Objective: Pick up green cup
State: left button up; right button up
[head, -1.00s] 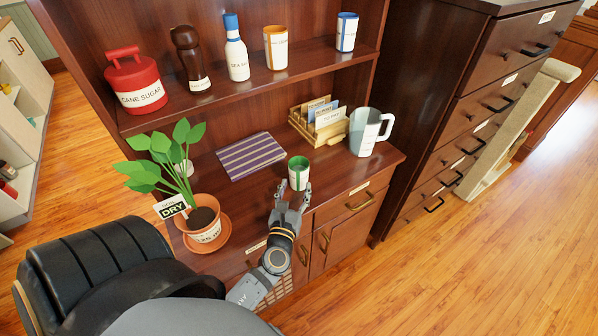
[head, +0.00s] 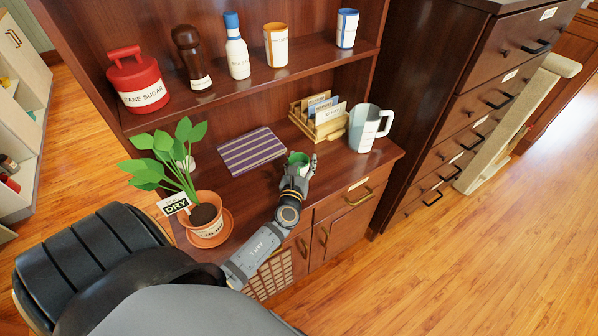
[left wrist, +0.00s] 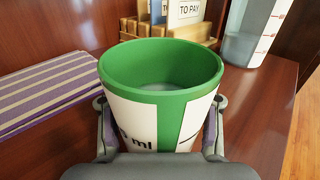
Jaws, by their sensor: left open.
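The green cup (head: 299,160) stands upright on the lower shelf of the wooden cabinet. It is white with a green rim and a green stripe, and is mostly hidden by my gripper in the head view. In the left wrist view the cup (left wrist: 160,72) fills the middle, with its open top facing me. My left gripper (head: 299,172) is open around the cup, and its fingers (left wrist: 160,130) show on either side of it. I cannot tell whether they touch it. My right gripper is not in view.
A striped purple mat (head: 250,151) lies left of the cup. A wooden letter holder (head: 318,127) stands behind it and a measuring jug (head: 366,130) to the right. A potted plant (head: 206,215) stands at the left. The upper shelf (head: 275,78) holds canisters, bottles and cups.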

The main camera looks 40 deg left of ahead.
pick_arm(q)
grip_shut()
dwell(0.4)
